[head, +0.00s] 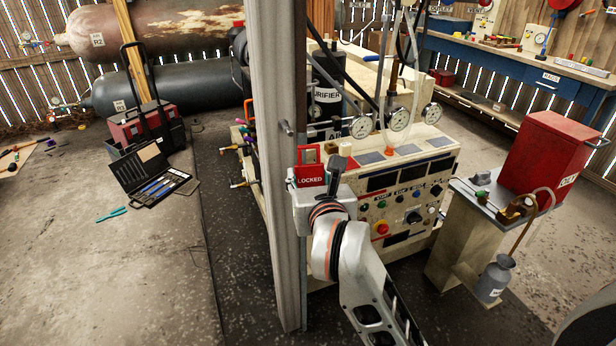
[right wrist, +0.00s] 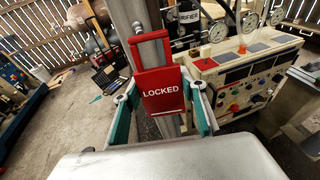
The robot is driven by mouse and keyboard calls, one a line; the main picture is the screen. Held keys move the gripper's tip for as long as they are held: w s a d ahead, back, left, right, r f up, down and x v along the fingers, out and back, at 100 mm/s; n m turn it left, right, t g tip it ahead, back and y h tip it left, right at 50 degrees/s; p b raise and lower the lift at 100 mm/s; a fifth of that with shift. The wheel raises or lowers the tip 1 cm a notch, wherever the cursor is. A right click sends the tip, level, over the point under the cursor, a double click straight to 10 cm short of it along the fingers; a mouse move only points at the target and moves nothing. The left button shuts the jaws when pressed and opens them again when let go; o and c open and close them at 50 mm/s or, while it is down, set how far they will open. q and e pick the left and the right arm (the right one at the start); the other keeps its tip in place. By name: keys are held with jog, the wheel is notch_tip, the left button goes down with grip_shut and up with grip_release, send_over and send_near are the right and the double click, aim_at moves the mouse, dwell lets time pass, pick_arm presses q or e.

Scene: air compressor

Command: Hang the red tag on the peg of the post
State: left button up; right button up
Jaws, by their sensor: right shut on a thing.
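The red tag (head: 311,176) reads LOCKED and has a loop-shaped top. It is upright in front of the wooden post (head: 275,80). My right gripper (head: 322,184) is shut on the tag. In the right wrist view the tag (right wrist: 161,92) sits between the teal-lined fingers of the gripper (right wrist: 162,108), its loop pointing up. The peg (head: 286,128) sticks out of the post above and slightly left of the tag in the head view. In the right wrist view the peg (right wrist: 137,28) shows near the loop's upper left corner; whether they touch cannot be told. My left gripper is not in view.
A control panel with gauges (head: 410,190) stands close behind and right of the post. A red canister (head: 543,150) stands on a stand at right. An open tool case (head: 152,178) lies on the floor at left. Floor left of the post is mostly clear.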

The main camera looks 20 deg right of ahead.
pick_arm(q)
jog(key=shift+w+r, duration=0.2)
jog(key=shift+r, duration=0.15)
pick_arm(e)
jog(key=shift+a+r, duration=0.1)
jog(key=shift+r, duration=0.1)
jog(key=shift+a+x, duration=0.1)
jog(key=shift+x, duration=0.65)
jog(key=shift+a+x, duration=0.15)
jog(key=shift+x, duration=0.6)
jog(key=shift+w+a+b, duration=0.15)
jog(key=shift+w+b, duration=1.15)
jog(key=shift+w, duration=3.1)
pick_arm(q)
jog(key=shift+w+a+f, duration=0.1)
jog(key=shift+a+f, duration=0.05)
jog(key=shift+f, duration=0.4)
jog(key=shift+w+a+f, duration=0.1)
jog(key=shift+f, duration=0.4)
pick_arm(e)
jog(key=shift+w, duration=0.1)
jog(key=shift+r, duration=0.1)
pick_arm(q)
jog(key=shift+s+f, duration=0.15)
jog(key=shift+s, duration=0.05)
